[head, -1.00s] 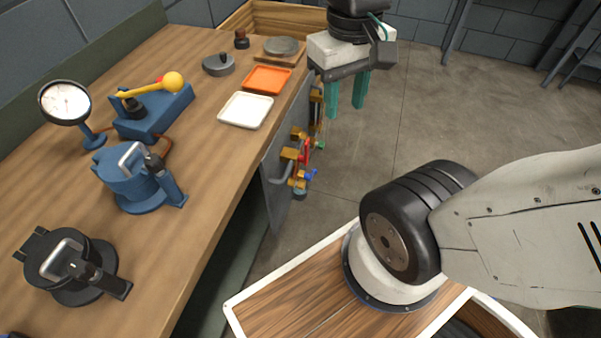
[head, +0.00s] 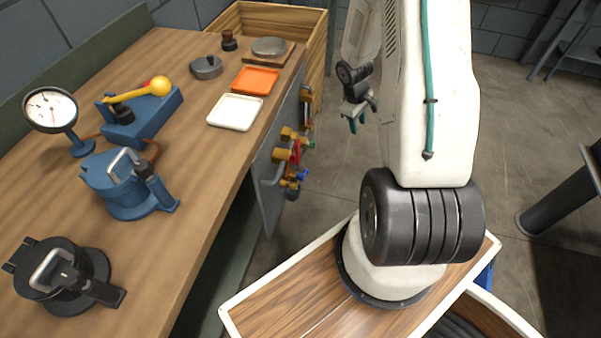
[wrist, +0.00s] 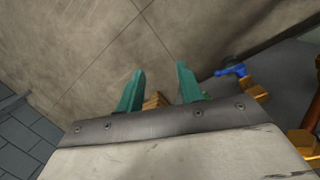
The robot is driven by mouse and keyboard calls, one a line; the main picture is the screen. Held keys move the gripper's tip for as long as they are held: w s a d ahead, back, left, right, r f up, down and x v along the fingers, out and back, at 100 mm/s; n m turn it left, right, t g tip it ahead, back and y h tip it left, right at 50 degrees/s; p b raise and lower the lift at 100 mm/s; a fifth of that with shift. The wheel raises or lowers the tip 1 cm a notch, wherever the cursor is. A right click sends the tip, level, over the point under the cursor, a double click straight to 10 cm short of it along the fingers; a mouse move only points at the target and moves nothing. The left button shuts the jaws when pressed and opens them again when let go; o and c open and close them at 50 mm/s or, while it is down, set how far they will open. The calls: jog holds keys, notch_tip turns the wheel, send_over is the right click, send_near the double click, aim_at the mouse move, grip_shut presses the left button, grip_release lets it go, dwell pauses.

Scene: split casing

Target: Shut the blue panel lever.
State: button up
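The blue panel lever (head: 302,174) is a small blue handle on a brass valve, low on the grey panel (head: 267,205) at the bench's side. In the wrist view the blue lever (wrist: 231,70) lies right of my fingers, apart from them. My gripper (head: 357,122) hangs beyond and right of the panel in the head view, clear of the valves. Its two teal fingers (wrist: 159,88) are spread with nothing held between them. Whether the lever stands along or across its pipe is too small to tell.
Other brass valves with a red handle (head: 295,151) and a green handle (head: 311,144) sit just above the blue one. The wooden bench (head: 190,185) carries clamps, a gauge (head: 50,109) and trays. The floor (head: 330,150) right of the panel is clear.

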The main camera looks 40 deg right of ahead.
notch_tip(320, 180, down, 29)
jog(key=n+t+y, duration=0.4)
jog(key=n+t, duration=0.2)
jog(key=n, duration=0.1)
jog(key=w+a+f+n+t+y, duration=0.1)
jog(key=a+f+n+t+y, duration=0.15)
jog(key=a, duration=0.25)
jog(key=w+a+f+n+t+y, duration=0.1)
jog(key=a+n+t+y, duration=0.15)
jog(key=a, duration=0.25)
notch_tip(320, 180, up, 8)
jog(key=w+a+n+t+y, duration=0.1)
jog(key=a+n+t+y, duration=0.1)
jog(key=n+t+y, duration=0.25)
jog(key=x, duration=0.7)
jog(key=shift+w+a, duration=0.15)
jog(key=shift+w, duration=0.05)
jog(key=shift+n+h, duration=0.25)
grip_shut()
